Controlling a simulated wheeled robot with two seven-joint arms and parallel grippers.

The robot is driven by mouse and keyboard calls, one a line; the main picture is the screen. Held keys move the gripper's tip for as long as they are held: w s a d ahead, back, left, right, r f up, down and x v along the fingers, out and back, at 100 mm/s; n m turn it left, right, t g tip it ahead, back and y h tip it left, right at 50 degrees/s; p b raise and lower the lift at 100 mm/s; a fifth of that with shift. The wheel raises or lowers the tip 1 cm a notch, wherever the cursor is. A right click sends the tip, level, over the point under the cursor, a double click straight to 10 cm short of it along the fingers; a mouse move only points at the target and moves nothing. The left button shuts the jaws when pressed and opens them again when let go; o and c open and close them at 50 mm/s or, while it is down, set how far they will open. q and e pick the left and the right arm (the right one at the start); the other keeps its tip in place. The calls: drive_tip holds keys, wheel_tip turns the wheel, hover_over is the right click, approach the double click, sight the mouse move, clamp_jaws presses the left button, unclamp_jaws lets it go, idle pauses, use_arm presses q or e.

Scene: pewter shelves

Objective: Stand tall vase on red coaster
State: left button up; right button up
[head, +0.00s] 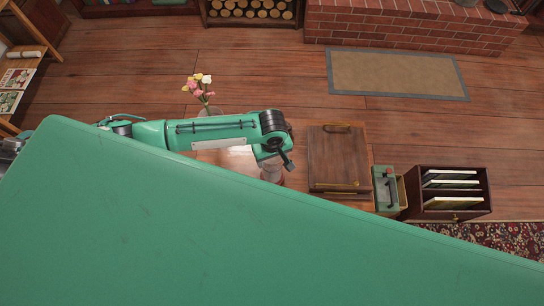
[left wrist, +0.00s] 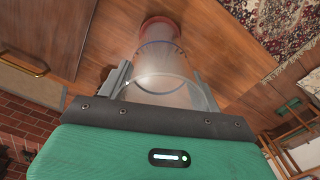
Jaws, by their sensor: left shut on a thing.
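The tall vase (left wrist: 165,65) is clear glass. My left gripper (left wrist: 163,85) is shut on it, with a finger on each side. The red coaster (left wrist: 160,24) shows at the far end of the vase, in line with its base. I cannot tell whether the base touches the coaster or is just above it. In the head view my left gripper (head: 280,160) is over the wooden table, and the vase (head: 271,172) shows partly below it. My green body hides the front of the table. My right gripper is not in view.
A glass vase with flowers (head: 202,92) stands behind my left arm. A brown wooden case (head: 338,160) lies on the table to the right of the gripper. A green box (head: 386,190) and a dark rack (head: 450,193) stand farther right.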

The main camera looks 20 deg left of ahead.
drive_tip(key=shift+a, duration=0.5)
use_arm(q)
drive_tip(key=shift+f, duration=0.25)
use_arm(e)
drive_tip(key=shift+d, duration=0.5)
use_arm(q)
drive_tip(key=shift+f, duration=0.25)
drive_tip(key=o, duration=1.6)
drive_tip(key=shift+o, duration=0.4)
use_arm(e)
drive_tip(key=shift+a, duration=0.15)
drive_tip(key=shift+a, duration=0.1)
use_arm(q)
wheel_tip(320, 180, up, 14)
drive_tip(key=b, duration=0.1)
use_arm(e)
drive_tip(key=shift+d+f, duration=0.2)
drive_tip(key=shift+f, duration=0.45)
